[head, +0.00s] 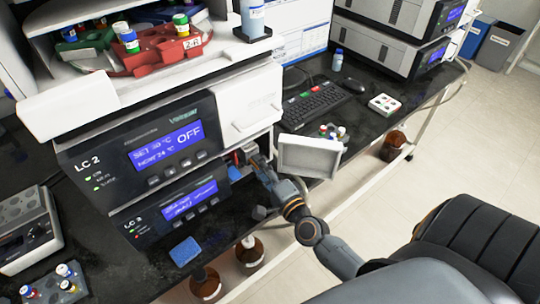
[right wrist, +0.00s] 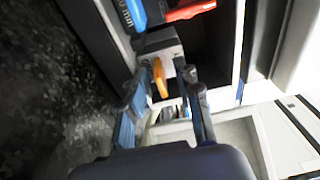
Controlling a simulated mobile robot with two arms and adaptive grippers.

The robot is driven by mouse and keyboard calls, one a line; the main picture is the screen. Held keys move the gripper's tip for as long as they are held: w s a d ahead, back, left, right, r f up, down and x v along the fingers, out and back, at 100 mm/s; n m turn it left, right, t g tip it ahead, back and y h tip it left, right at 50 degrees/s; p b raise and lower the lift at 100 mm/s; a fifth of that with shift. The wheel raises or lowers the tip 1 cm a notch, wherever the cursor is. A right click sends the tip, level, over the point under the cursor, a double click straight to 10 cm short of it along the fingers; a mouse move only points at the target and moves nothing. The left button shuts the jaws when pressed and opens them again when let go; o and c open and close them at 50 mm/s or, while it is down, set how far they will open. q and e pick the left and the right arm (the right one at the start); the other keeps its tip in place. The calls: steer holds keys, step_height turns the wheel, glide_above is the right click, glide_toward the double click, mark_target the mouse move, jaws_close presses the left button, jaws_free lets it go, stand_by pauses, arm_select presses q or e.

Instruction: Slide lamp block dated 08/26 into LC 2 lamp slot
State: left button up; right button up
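The LC 2 unit (head: 143,148) stands at the left of the head view, its display reading OFF. An open bay shows at its right end. My right gripper (head: 254,162) is at the mouth of this bay. In the right wrist view, my right gripper (right wrist: 165,72) has its fingertips on both sides of a grey block (right wrist: 158,46), apparently the lamp block, and seems shut on it. An orange tab (right wrist: 160,78) sits between the fingers. No date is readable, and the slot behind the block is mostly hidden. My left gripper is not in view.
A white open panel (head: 310,157) stands right of the bay. Blue (right wrist: 131,14) and red (right wrist: 190,10) parts lie close to the fingers. A second unit, LC 3 (head: 180,207), is below. A blue sponge (head: 185,251) lies on the dark bench; brown bottles (head: 250,252) stand below.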

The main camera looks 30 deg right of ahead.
steer(key=s, duration=1.1)
steer(key=shift+s, duration=0.2)
